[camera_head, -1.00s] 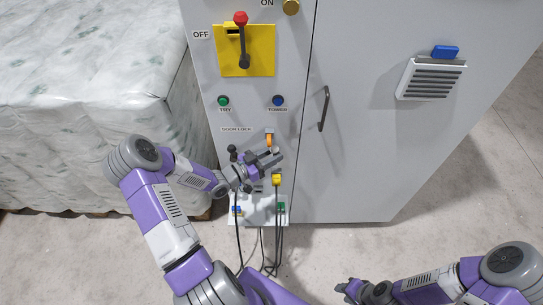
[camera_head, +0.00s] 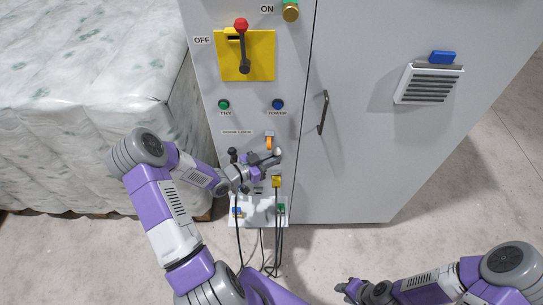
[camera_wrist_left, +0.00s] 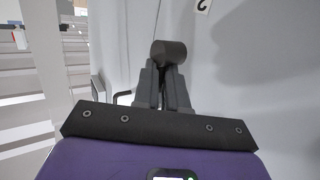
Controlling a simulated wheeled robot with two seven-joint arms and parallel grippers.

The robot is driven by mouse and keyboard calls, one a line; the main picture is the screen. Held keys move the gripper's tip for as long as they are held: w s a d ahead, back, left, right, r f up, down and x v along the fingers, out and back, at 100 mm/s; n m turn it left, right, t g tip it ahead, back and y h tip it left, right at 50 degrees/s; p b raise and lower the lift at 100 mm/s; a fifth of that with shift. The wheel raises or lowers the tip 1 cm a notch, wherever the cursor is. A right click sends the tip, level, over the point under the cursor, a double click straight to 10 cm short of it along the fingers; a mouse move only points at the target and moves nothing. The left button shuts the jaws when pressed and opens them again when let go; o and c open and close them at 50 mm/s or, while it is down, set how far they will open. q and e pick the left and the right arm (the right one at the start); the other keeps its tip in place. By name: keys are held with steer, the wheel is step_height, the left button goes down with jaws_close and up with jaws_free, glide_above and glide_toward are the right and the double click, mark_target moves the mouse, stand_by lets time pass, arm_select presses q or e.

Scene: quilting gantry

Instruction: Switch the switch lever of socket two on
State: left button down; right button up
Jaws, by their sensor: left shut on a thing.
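My left gripper (camera_head: 272,158) is at the lower cabinet front, just below the orange door-lock part (camera_head: 269,142). In the left wrist view its two fingers (camera_wrist_left: 164,85) are shut on a dark grey lever with a round cylindrical end (camera_wrist_left: 169,50). A label with an upside-down "2" (camera_wrist_left: 203,6) is on the panel above this lever. In the head view the gripper mostly hides the lever. Another black knob (camera_head: 232,154) stands left of the gripper. My right gripper (camera_head: 350,289) hangs low near the bottom edge, far from the panel; its jaws are too small to judge.
A yellow plug (camera_head: 276,181) sits below the gripper, with blue (camera_head: 237,212) and green (camera_head: 281,209) plugs lower down. Black cables hang to the floor. Above are a yellow plate with a red-tipped lever (camera_head: 241,24) and two buttons. A quilted block (camera_head: 80,90) stands left.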

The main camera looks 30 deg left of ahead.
arm_select(q)
steer(key=shift+w+r, duration=0.35)
steer(key=shift+r, duration=0.25)
steer(key=c, duration=1.3)
jaws_free()
steer(key=shift+o, duration=0.6)
steer(key=shift+s+d, duration=0.1)
steer(key=shift+s+f, duration=0.1)
steer(key=p+v, duration=0.1)
steer(key=v, duration=0.6)
steer(key=shift+s+r+p, duration=0.15)
steer(key=shift+r+p, duration=0.05)
steer(key=shift+p, duration=0.1)
